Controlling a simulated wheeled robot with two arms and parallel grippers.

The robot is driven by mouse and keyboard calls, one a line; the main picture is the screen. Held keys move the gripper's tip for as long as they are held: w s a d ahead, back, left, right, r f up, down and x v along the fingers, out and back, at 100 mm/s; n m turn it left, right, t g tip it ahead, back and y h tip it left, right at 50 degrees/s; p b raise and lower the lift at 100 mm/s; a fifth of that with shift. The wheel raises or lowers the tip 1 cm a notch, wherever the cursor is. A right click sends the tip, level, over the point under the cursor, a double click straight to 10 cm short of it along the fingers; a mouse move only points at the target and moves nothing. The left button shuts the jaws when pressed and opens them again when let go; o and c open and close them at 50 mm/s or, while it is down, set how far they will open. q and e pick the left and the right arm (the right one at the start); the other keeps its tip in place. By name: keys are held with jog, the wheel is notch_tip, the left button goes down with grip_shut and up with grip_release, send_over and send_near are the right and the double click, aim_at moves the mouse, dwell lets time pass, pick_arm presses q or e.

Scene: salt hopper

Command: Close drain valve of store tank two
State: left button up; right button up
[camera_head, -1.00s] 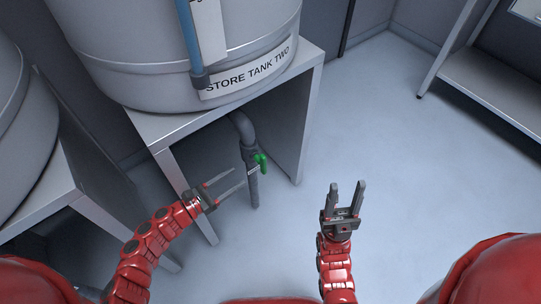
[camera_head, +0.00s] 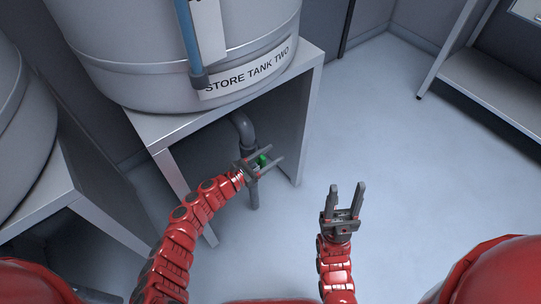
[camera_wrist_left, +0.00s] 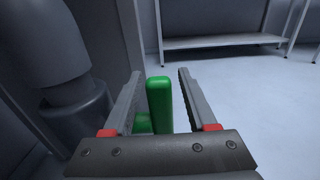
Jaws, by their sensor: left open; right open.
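The store tank two (camera_head: 180,50) stands on a grey stand, its name on a white label. A grey drain pipe (camera_head: 243,127) bends down from under it. The green valve handle (camera_head: 262,160) is on this pipe. My left gripper (camera_head: 275,153) is open, with its fingers on either side of the green handle. In the left wrist view the handle (camera_wrist_left: 160,103) stands upright between the two open fingers (camera_wrist_left: 158,90), with a gap visible on both sides. My right gripper (camera_head: 346,186) is open and empty over the floor, to the right of the pipe.
The stand (camera_head: 313,80) has a side panel close to the right of the pipe. Another tank (camera_head: 25,130) on its own stand is at the left. A metal shelf (camera_head: 490,85) stands at the upper right. The floor (camera_head: 400,150) between is clear.

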pick_arm(q)
grip_shut()
dwell(0.3)
